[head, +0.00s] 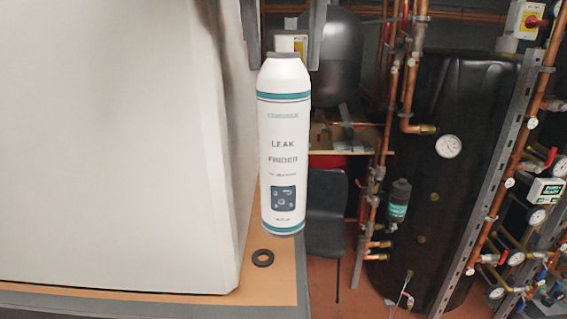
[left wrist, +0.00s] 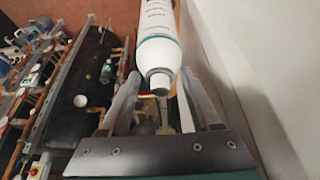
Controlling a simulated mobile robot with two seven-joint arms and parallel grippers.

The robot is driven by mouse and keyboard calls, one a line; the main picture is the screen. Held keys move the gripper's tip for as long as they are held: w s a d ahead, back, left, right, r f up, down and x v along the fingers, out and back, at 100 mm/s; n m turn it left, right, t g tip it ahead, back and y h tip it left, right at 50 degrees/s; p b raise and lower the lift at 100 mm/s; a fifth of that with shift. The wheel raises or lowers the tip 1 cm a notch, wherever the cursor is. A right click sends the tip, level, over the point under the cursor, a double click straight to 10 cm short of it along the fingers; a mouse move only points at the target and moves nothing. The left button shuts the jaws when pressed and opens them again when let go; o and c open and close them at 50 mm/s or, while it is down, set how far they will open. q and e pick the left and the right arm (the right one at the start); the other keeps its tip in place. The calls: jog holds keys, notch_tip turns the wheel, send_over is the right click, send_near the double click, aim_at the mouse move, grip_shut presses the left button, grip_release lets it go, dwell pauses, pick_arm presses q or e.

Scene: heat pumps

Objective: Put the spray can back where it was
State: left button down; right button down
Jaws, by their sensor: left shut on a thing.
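The white spray can (head: 284,150), with teal bands and the words "LEAK FINDER", hangs upright in the head view. My left gripper (head: 283,60) comes down from the top edge, with a grey finger on each side of the can's top, and is shut on it. In the left wrist view the can (left wrist: 158,45) shows beyond the fingers of the left gripper (left wrist: 158,88). A wooden-coloured surface (head: 225,288) with a grey edge lies below the can. My right gripper is not in view.
A large white casing (head: 110,140) stands close on the left of the can. A small dark ring (head: 262,258) lies on the wooden surface near its right edge. A black tank (head: 450,170) and copper pipes fill the right. A dark chair (head: 327,215) stands behind.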

aim_at(283, 122)
pick_arm(q)
notch_tip(283, 122, down, 14)
jog(key=shift+w+f+b, duration=0.1)
jog(key=shift+f+b, duration=0.1)
jog(key=shift+b, duration=0.3)
jog(key=shift+c, duration=0.5)
grip_release()
jog(key=v, duration=1.2)
